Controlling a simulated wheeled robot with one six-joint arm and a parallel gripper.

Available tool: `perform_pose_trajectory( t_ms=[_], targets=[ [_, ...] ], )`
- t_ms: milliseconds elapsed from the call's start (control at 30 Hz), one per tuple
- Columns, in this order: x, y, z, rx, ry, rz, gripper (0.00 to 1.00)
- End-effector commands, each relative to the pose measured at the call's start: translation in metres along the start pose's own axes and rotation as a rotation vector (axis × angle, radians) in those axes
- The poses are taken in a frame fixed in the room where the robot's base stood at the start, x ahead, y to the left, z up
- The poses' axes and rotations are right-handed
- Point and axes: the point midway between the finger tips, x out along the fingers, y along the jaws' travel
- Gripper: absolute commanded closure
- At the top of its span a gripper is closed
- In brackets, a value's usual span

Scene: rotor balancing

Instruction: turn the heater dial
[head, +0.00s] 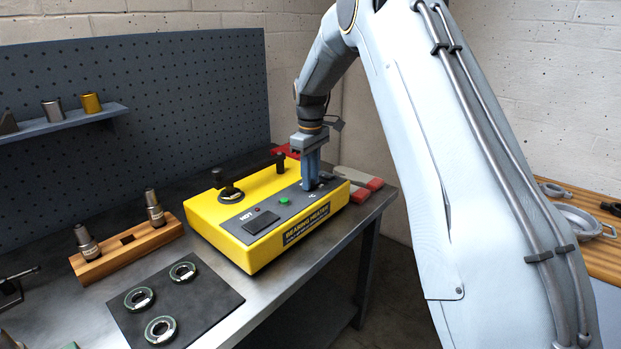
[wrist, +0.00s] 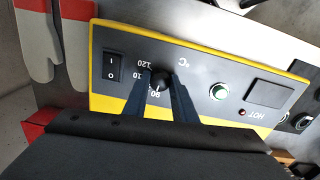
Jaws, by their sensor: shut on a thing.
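The yellow bearing heater (head: 238,258) sits on the metal bench, and its grey control panel also shows in the wrist view (wrist: 205,75). The black dial (wrist: 163,82) is on that panel, with the marks 120 and 90 visible around it; in the head view my gripper hides it. My gripper (head: 311,184) points down at the right end of the panel. In the wrist view its two blue fingers (wrist: 168,88) are closed on either side of the dial. A black switch marked I and O (wrist: 113,66) is beside the dial. A green button (wrist: 218,91) is on its other side.
A black mat (head: 205,312) with 3 rings lies in front of the heater. A wooden block (head: 118,258) with tool pieces stands at left. Red and grey gloves (head: 358,182) lie behind the heater. A pegboard (head: 190,90) rises at the back.

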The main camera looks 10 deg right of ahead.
Motion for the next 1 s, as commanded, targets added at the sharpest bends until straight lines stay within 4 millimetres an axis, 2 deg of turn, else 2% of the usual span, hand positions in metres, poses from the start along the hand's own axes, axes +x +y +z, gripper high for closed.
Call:
perform_pose_trajectory(
  t_ms=[600,1000],
  targets=[
    [-0.0010,0.0000,-0.0005,0.455,0.001,0.001,0.98],
    [-0.0014,0.0001,-0.0007,0.589,0.002,0.001,0.98]
  ],
)
